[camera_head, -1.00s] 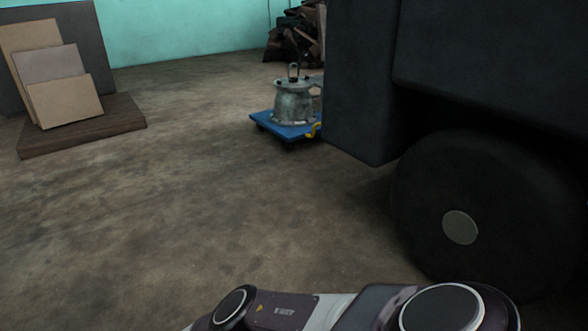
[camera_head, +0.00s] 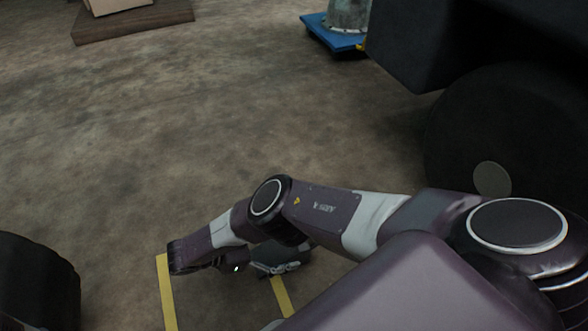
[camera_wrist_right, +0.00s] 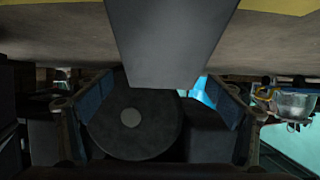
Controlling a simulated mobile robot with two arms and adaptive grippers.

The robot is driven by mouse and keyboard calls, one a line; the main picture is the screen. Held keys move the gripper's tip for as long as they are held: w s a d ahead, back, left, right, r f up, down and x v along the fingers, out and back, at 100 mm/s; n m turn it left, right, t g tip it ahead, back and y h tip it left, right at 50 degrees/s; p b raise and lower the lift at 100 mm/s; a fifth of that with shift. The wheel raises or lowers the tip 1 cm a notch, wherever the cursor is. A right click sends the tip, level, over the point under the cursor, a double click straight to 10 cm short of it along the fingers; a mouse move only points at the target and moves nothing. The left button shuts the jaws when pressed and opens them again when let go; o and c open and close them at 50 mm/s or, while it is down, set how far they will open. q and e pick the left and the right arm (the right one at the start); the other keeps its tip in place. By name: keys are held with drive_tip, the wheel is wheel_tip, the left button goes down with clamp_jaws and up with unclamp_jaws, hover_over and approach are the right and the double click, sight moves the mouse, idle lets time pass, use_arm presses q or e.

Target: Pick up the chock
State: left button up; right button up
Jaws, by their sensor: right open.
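A grey tapered block, which looks like the chock (camera_wrist_right: 172,45), fills the upper middle of the right wrist view, where the floor is at the top. It lies between the two finger sides, with no visible grip on it. My right gripper (camera_wrist_right: 163,115) is open, its fingers spread left and right. Contact cannot be told. My left gripper is not in view.
A large black wheel (camera_head: 470,135) of the forklift stands at right. Yellow floor strips (camera_head: 167,295) lie near the gripper. A dark rounded thing (camera_head: 35,290) is at lower left. A blue dolly (camera_head: 335,38) stands at the back. The floor in the middle is clear.

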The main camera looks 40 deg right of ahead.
drive_tip(key=shift+x, duration=1)
drive_tip(key=b+x, duration=0.1)
drive_tip(key=x, duration=0.1)
drive_tip(key=f+b+x, duration=0.1)
drive_tip(key=x, duration=0.1)
drive_tip(key=shift+w+b, duration=0.15)
drive_tip(key=shift+b, duration=0.2)
drive_tip(key=shift+d, duration=0.25)
drive_tip(key=shift+c, duration=0.4)
drive_tip(key=c, duration=1.8)
drive_tip(key=shift+c, duration=1.4)
drive_tip(key=shift+r, duration=0.1)
